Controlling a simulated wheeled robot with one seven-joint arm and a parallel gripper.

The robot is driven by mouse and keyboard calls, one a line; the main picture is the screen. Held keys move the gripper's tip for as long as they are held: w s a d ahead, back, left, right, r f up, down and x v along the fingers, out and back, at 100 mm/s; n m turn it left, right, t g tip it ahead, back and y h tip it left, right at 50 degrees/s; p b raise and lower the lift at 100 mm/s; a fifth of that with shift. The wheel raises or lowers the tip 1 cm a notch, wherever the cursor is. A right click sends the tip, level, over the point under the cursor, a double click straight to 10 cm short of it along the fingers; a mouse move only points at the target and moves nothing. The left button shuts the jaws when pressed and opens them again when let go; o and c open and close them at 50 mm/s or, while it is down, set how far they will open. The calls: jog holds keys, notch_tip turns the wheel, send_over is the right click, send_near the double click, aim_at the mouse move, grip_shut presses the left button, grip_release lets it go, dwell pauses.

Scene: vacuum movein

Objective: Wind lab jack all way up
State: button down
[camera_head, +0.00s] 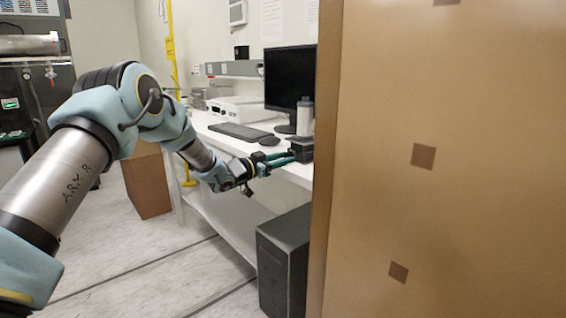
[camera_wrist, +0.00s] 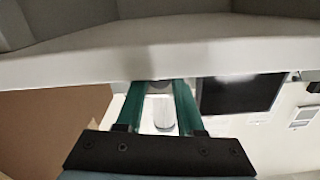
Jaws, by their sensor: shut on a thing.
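The lab jack (camera_head: 301,148) is a low dark block at the front edge of the white bench. A white-grey bottle (camera_head: 305,118) stands upright on it and shows pale between my fingers in the wrist view (camera_wrist: 162,112). My gripper (camera_head: 290,158), with two green fingers, reaches in from the left at bench height, fingertips at the jack's front. In the wrist view, my gripper (camera_wrist: 159,88) is closed about a small grey round part that looks like the jack's knob (camera_wrist: 159,87). The bench edge hides most of the jack there, so its height cannot be told.
A large cardboard box (camera_head: 450,200) fills the right side. A black computer tower (camera_head: 284,262) stands on the floor below the jack. Floor at lower left is open.

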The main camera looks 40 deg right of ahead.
jog(key=c, duration=0.5)
grip_release()
jog(key=a+b, duration=0.1)
jog(key=a, duration=0.6)
jog(key=a+b, duration=0.1)
jog(key=a, duration=0.2)
jog(key=shift+w+a+b, duration=0.3)
jog(key=shift+a, duration=0.1)
